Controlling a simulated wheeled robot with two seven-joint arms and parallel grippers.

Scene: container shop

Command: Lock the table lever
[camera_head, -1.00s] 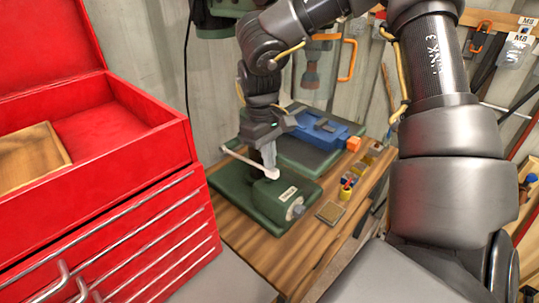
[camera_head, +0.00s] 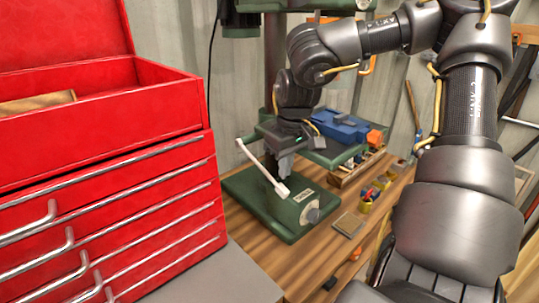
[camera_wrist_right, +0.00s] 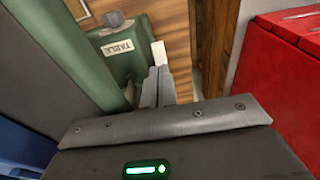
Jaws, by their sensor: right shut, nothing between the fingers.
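The white table lever (camera_head: 262,167) is a thin bar on the green drill press base (camera_head: 250,205), slanting from upper left down to a thicker white end near a plate. Its white end also shows in the right wrist view (camera_wrist_right: 159,54), beside the plate marked TABLE (camera_wrist_right: 118,49). My right gripper (camera_head: 284,172) points down just above and beside the lever's lower end. Its fingers (camera_wrist_right: 158,86) are shut and empty; whether they touch the lever I cannot tell. My left gripper is not in view.
A red tool chest (camera_head: 110,190) with several drawers stands close on the left. A blue vise (camera_head: 338,128) sits on the drill press table behind my right gripper. Small yellow containers (camera_head: 368,200) and a flat square plate (camera_head: 349,225) lie on the wooden bench (camera_head: 300,262).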

